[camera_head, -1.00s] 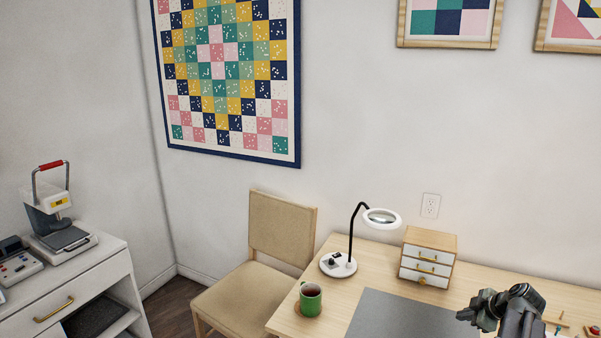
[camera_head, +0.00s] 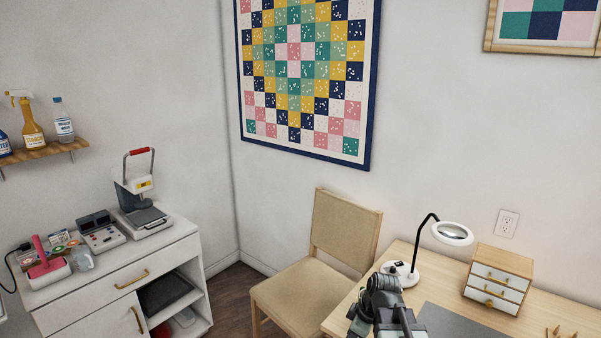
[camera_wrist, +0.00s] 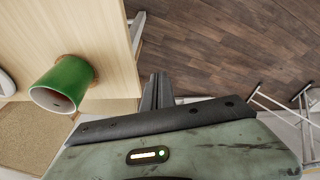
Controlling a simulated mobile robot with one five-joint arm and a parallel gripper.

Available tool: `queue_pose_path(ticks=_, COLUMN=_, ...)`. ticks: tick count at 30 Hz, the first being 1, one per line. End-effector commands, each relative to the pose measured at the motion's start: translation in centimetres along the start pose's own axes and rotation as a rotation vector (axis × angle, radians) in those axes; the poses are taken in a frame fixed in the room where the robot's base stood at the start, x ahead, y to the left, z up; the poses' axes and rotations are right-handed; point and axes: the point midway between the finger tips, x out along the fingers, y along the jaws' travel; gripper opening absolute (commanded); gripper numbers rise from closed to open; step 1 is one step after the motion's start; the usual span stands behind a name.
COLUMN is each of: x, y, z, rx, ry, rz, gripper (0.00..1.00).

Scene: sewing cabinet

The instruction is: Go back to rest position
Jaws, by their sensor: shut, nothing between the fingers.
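My gripper (camera_wrist: 158,88) shows in the wrist view with its dark fingers together and nothing between them. It hangs over the wooden floor, just off the table edge. In the head view my arm is raised in front of the sewing table (camera_head: 345,312), at the lower middle of the picture. The fingertips are hard to make out there. A green mug (camera_wrist: 66,84) stands near the table edge, left of my fingers and apart from them. My arm hides the mug in the head view.
A tan chair (camera_head: 305,285) stands left of the table. A magnifier lamp (camera_head: 452,234) and small drawer unit (camera_head: 498,276) stand on the table. A white cabinet (camera_head: 95,295) with a press (camera_head: 138,195) is at left. Open floor (camera_wrist: 225,50) and thin metal legs (camera_wrist: 275,110) show in the wrist view.

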Motion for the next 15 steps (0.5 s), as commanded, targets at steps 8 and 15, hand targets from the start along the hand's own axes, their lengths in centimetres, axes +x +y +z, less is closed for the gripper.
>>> queue_pose_path(ticks=8, x=-0.4, y=-5.2, z=3.2, rx=0.688, ry=-0.248, rz=0.045, gripper=0.0)
queue_pose_path(ticks=15, x=-0.8, y=-5.5, z=4.5, rx=1.047, ry=-0.297, rz=0.1, gripper=0.0)
